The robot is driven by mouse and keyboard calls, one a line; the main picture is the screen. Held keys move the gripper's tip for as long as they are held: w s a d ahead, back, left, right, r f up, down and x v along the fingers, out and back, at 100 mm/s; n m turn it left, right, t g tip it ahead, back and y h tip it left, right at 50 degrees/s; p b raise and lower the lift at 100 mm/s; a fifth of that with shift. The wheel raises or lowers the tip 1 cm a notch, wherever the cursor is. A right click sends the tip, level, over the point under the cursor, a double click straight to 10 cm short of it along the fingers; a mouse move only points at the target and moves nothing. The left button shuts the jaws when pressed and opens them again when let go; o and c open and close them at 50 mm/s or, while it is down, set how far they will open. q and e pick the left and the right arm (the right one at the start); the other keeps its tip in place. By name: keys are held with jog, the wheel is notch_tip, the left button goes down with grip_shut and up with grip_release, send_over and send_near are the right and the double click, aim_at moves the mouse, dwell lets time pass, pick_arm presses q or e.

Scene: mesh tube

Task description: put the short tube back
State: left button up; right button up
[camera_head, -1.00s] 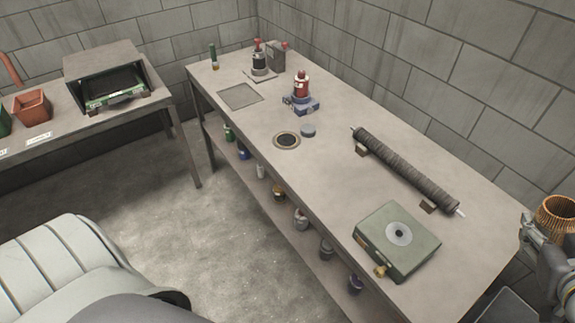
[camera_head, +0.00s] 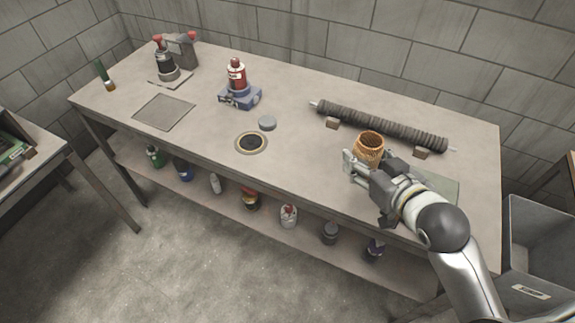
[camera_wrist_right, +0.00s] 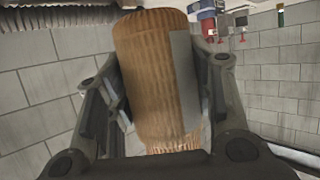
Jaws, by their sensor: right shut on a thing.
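The short tube (camera_head: 369,147) is orange-brown, ribbed and open at the top. My right gripper (camera_head: 367,162) is shut on it and holds it roughly upright over the right part of the workbench, in front of the long dark ribbed tube. In the right wrist view the short tube (camera_wrist_right: 150,80) lies between the two fingers, with a grey strip along one side. I cannot tell its exact height over the bench. My left gripper is not in view.
The long dark tube (camera_head: 380,125) rests on small blocks (camera_head: 422,153) at the back. A ringed opening (camera_head: 251,142), grey disc (camera_head: 267,123) and red bottle on a blue stand (camera_head: 239,95) are to the left. A grey bin (camera_head: 535,245) stands right.

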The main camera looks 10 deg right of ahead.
jog(key=shift+w+a+f, duration=0.15)
jog(key=shift+w+a, duration=0.1)
jog(key=w+a+f, duration=0.1)
jog(key=w+f, duration=0.2)
jog(key=w, duration=0.1)
jog(key=w+a+f, duration=0.2)
jog(key=w+f, duration=0.1)
jog(key=w+a+f, duration=0.1)
jog(key=w+f, duration=0.2)
jog(key=w, duration=0.1)
jog(key=shift+w+a+p, duration=0.2)
jog(key=shift+w+p, duration=0.15)
jog(key=shift+p, duration=0.05)
jog(key=shift+w+a+f, duration=0.1)
jog(key=shift+w+f, duration=0.2)
jog(key=shift+f, duration=0.05)
notch_tip(320, 180, down, 3)
jog(key=shift+r, duration=0.1)
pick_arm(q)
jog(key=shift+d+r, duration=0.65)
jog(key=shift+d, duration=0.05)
pick_arm(e)
jog(key=shift+f, duration=0.2)
